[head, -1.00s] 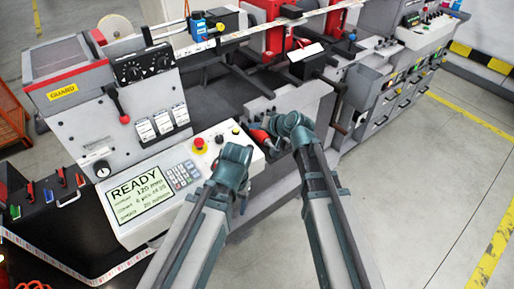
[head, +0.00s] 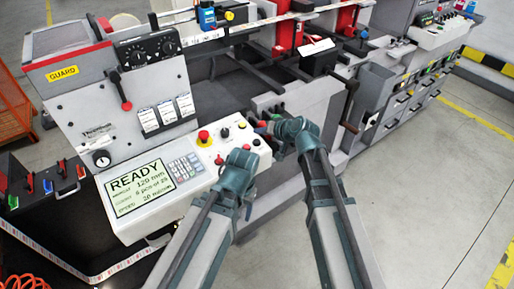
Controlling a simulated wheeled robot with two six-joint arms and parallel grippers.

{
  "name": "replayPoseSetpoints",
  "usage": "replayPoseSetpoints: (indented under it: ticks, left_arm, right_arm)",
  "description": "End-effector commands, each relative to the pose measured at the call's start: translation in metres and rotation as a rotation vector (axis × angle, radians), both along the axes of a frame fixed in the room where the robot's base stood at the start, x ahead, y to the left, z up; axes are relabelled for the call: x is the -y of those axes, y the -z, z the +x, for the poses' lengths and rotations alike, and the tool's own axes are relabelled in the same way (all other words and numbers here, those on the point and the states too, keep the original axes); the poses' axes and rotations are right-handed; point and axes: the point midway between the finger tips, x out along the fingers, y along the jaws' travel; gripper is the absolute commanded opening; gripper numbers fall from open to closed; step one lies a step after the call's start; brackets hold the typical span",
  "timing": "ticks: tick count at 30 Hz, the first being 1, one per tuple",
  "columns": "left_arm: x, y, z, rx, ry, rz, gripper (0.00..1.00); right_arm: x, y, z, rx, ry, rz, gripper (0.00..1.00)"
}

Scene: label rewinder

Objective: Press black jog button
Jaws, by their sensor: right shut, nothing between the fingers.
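The white control panel (head: 150,222) holds a READY screen (head: 139,187), a keypad and several round buttons. A black button (head: 224,132) stands right of the red mushroom button (head: 203,137); smaller dark knobs sit lower right. Which one is the jog button I cannot read. My right gripper (head: 268,134) is shut and empty just beyond the panel's right end, apart from the black button. My left wrist (head: 240,163) is over the panel's lower right edge; its fingers are mostly hidden, so its opening does not show.
Rollers and red machine parts (head: 290,30) lie further back. A dark box with coloured handles (head: 40,185) stands at left. Open floor (head: 430,180) lies at right.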

Motion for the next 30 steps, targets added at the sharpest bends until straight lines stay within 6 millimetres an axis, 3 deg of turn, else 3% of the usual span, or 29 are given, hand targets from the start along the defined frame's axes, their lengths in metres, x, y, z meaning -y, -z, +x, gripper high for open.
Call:
replayPoseSetpoints:
  ticks: [1,6,30]
  left_arm:
    - [0.0,0.014,0.0,0.0,0.0,0.0,0.63]
    - [0.0,0.026,0.0,0.0,0.0,0.0,0.63]
    - [0.0,0.026,0.0,0.0,0.0,0.0,0.63]
  right_arm:
    - [-0.001,0.014,0.001,0.0,0.0,0.0,0.0]
    - [-0.002,0.026,0.003,0.0,0.0,0.0,0.0]
    - [-0.002,0.026,0.003,0.0,0.0,0.0,0.0]
